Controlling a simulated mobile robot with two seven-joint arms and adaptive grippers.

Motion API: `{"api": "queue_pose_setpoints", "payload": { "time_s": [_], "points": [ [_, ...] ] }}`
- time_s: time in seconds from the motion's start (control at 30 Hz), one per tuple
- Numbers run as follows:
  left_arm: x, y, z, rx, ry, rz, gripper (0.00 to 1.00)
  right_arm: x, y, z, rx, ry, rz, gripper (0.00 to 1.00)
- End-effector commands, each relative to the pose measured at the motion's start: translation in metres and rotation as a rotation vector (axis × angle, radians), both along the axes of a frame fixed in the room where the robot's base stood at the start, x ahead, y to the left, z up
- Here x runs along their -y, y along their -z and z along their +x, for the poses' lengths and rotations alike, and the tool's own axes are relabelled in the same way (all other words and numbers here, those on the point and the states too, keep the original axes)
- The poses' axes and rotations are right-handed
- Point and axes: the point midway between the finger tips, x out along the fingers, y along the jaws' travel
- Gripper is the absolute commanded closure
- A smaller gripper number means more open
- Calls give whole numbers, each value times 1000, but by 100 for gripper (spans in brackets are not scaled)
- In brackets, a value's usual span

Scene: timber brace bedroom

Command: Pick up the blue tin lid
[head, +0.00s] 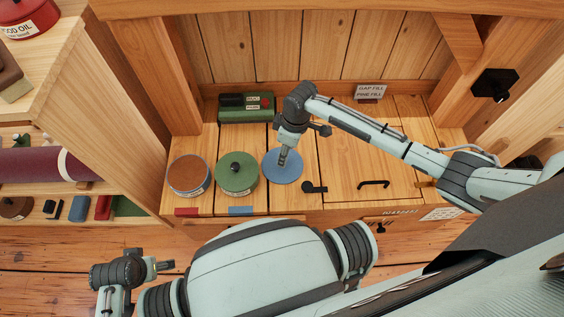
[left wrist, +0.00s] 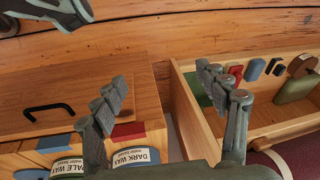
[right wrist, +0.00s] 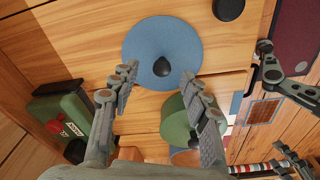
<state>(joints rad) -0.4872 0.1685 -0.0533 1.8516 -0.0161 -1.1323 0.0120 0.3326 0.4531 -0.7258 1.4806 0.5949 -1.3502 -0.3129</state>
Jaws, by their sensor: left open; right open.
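The blue tin lid (head: 289,175) is a flat round disc lying on the wooden bench top (head: 335,180), right of the green tin. In the right wrist view the lid (right wrist: 143,42) shows a dark knob (right wrist: 161,67). My right gripper (head: 283,158) is above the lid and hides part of it in the head view. In the right wrist view its open fingers (right wrist: 160,78) straddle the knob's line, with nothing between them; contact cannot be told. My left gripper (head: 167,266) is open and empty, low at the left, away from the lid.
A green tin (head: 237,180) with a dark knob stands close left of the lid, and a brown-topped tin (head: 188,173) beyond it. A green box (head: 245,106) stands behind. A black handle (head: 373,184) and a dark fitting (head: 314,187) are to the right.

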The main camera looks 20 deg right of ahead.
Motion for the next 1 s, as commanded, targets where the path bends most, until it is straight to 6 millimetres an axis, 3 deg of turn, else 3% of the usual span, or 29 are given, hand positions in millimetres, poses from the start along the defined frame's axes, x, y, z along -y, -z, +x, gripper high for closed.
{"api": "queue_pose_setpoints", "payload": {
  "time_s": [0.23, 0.53, 0.9, 1.0],
  "points": [
    [-2, -14, 10, 21, 1, 9, 26, -8, 36, 1, -1, 1, -1, 54],
    [-1, -24, 15, 35, 2, 9, 26, -8, 40, 1, 1, 0, 0, 54],
    [-2, -19, 11, 25, 1, 9, 26, -8, 40, 1, 1, 0, 0, 98],
    [-2, -19, 12, 26, 1, 9, 26, -8, 40, 1, 1, 0, 0, 100]
  ]
}}
